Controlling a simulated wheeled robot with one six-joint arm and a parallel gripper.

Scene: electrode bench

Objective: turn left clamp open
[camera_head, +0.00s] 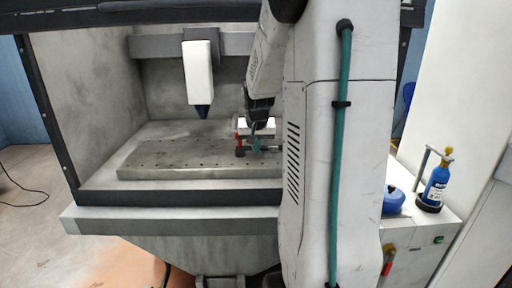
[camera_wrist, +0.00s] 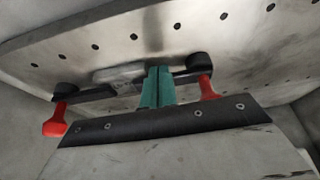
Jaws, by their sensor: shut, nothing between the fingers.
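My gripper (camera_head: 256,147) has teal fingers and is inside the machine, over the right part of the metal plate (camera_head: 160,158). In the wrist view its fingers (camera_wrist: 156,88) are shut and empty, between two red clamp handles. The left red handle (camera_wrist: 55,122) hangs at the end of a dark bar, and the right red handle (camera_wrist: 207,88) is close to the fingers' right side. Contact cannot be told. In the head view a red clamp handle (camera_head: 239,142) shows just left of the fingers, by a small pale block (camera_head: 262,127). My arm hides the area to the right.
A white spindle head (camera_head: 198,72) with a dark tip hangs left of my gripper, above the plate. The machine's front sill (camera_head: 170,198) runs below. A blue bottle (camera_head: 437,186) and a blue round object (camera_head: 393,200) stand on the right cabinet. The plate's left part is clear.

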